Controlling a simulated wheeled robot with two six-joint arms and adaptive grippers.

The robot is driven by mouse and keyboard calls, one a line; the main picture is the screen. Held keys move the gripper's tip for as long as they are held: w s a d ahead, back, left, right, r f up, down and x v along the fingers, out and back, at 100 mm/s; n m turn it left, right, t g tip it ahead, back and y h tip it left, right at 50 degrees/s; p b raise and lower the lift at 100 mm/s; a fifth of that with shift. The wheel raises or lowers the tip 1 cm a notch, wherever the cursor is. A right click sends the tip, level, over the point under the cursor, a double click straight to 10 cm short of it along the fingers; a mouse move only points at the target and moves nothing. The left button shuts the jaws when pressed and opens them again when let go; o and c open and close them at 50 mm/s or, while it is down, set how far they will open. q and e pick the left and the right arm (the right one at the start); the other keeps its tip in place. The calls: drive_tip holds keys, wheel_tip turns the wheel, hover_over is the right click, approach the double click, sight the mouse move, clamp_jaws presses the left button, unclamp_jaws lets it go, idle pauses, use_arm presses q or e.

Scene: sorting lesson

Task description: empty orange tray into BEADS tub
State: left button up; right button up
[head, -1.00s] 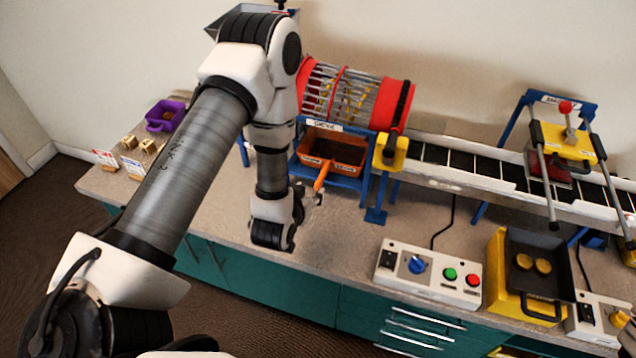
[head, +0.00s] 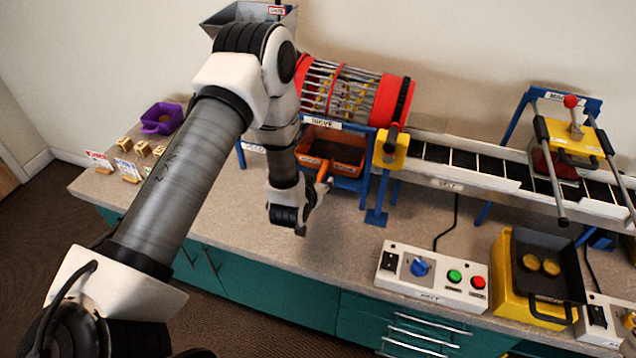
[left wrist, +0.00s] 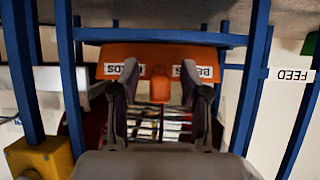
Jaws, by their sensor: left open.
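The orange tray (head: 349,167) sits in the blue frame under the sieve drum, with dark contents in it. Its orange handle points to the front. In the left wrist view the tray front (left wrist: 190,56) carries two BEADS labels, upside down, either side of the handle (left wrist: 160,88). My left gripper (head: 322,189) is at the handle; in the left wrist view its open fingers (left wrist: 160,78) stand either side of it, with gaps visible. A purple tub (head: 161,118) stands at the bench's left end. I cannot read which tub is BEADS.
Small label cards on wooden blocks (head: 127,170) stand before the purple tub. The red-ended drum (head: 350,95) is above the tray. A belt control box (head: 432,277) and a yellow stand with a black pan (head: 545,262) are at right. The front bench between is clear.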

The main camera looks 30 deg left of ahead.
use_arm(q)
clamp_jaws()
drive_tip(key=shift+r, duration=0.15)
drive_tip(key=shift+r+p, duration=0.5)
drive_tip(key=shift+r, duration=0.05)
drive_tip(key=s+d+p, duration=0.1)
drive_tip(key=s+d, duration=0.1)
drive_tip(key=s, duration=0.8)
drive_tip(key=s+d+p, duration=0.2)
drive_tip(key=s+d, duration=0.1)
drive_tip(key=s, duration=0.7)
drive_tip(key=shift+s, duration=0.25)
